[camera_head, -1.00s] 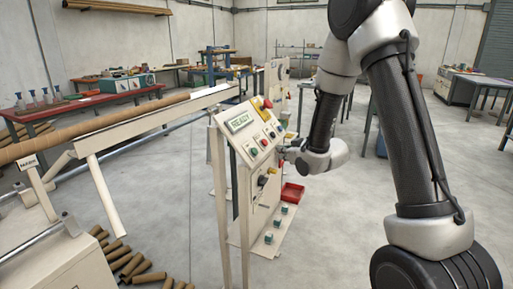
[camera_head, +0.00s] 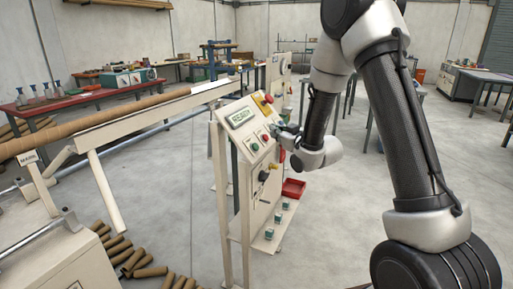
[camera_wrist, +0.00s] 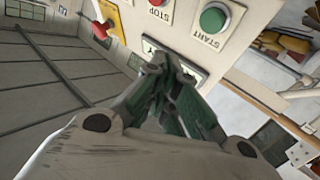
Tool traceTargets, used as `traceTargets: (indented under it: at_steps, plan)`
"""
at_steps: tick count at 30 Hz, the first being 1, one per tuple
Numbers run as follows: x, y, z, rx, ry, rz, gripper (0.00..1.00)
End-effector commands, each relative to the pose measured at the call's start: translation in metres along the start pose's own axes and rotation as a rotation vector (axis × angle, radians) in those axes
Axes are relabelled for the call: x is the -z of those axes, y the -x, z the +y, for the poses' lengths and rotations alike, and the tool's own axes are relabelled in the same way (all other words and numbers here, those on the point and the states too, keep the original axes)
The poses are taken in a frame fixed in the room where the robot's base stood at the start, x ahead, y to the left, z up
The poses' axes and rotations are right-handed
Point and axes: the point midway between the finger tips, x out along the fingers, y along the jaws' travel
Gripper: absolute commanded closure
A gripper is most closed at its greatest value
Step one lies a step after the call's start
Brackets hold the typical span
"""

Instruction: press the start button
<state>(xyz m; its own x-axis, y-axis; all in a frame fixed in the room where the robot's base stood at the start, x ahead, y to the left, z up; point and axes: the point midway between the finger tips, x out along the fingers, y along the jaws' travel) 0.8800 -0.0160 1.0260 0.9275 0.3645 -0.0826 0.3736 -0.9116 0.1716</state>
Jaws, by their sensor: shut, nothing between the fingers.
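The control panel (camera_head: 243,130) stands mid-picture in the head view, its sloped face carrying a lit green display (camera_head: 240,117). The green start button (camera_head: 255,147) sits below the display, beside a red stop button (camera_head: 265,138). In the wrist view the green START button (camera_wrist: 214,18) is at the top, with the red STOP button (camera_wrist: 157,2) to its left, cut by the edge. My gripper (camera_wrist: 165,62) is shut and empty, its tips close to the panel and apart from the START button in the picture. The exact gap is unclear. In the head view my gripper (camera_head: 279,129) is at the panel's right side.
A yellow-backed red emergency knob (camera_head: 266,99) is at the panel's upper right. A long cardboard tube (camera_head: 80,123) runs along the machine at left. A red bin (camera_head: 293,189) is at the panel's foot. Cardboard tubes (camera_head: 125,256) lie on the floor. Open floor lies at right.

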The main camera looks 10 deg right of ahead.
Motion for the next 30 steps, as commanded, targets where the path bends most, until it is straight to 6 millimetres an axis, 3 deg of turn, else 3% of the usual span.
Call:
traceTargets:
  at_steps: [15,30]
  plan:
    - [-0.032,-0.043,-0.032,0.001,0.000,-0.001,1.00]
    - [-0.034,-0.046,-0.034,-0.001,0.000,-0.001,1.00]
